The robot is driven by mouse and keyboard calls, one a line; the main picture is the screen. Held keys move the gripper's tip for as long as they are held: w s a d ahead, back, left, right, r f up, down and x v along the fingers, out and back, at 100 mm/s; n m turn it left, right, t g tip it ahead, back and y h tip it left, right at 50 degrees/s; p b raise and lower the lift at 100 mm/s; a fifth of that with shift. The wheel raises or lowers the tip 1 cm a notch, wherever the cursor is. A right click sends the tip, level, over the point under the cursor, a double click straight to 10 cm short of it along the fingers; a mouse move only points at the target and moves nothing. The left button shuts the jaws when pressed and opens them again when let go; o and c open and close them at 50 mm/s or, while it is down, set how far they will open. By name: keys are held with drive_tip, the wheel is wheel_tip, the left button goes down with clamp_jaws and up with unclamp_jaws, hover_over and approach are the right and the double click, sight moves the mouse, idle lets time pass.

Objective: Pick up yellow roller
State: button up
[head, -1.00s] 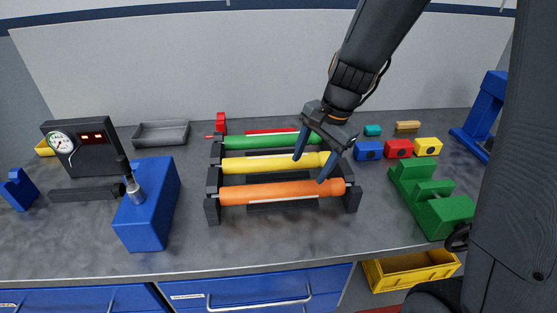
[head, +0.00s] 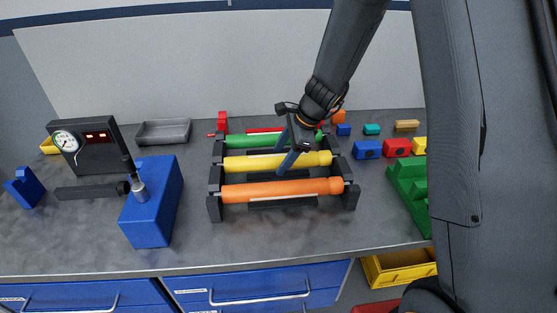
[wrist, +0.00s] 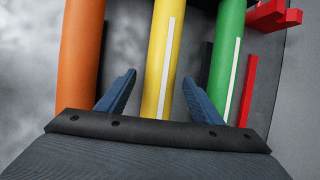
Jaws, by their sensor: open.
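The yellow roller (head: 250,163) lies in the middle of a dark rack (head: 214,178), between a green roller (head: 255,142) behind and an orange roller (head: 270,190) in front. My gripper (head: 284,157) is open above the right part of the yellow roller. In the wrist view, the yellow roller (wrist: 162,60) with a white stripe runs between my two blue fingers (wrist: 160,100). One finger is on the orange roller's side (wrist: 78,60), the other overlaps the edge of the green roller (wrist: 227,60). I cannot tell whether the fingers touch anything.
A blue block (head: 152,212) with a metal fitting stands left of the rack. A gauge box (head: 88,148) and grey tray (head: 162,132) are further back. Small coloured blocks (head: 367,149) and a green stepped block (head: 408,190) are to the right. The bench front is clear.

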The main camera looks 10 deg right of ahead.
drive_tip(key=shift+w+a+f, duration=0.1)
drive_tip(key=shift+a+f, duration=0.1)
drive_tip(key=shift+f, duration=0.3)
clamp_jaws()
drive_tip(key=shift+r, duration=0.1)
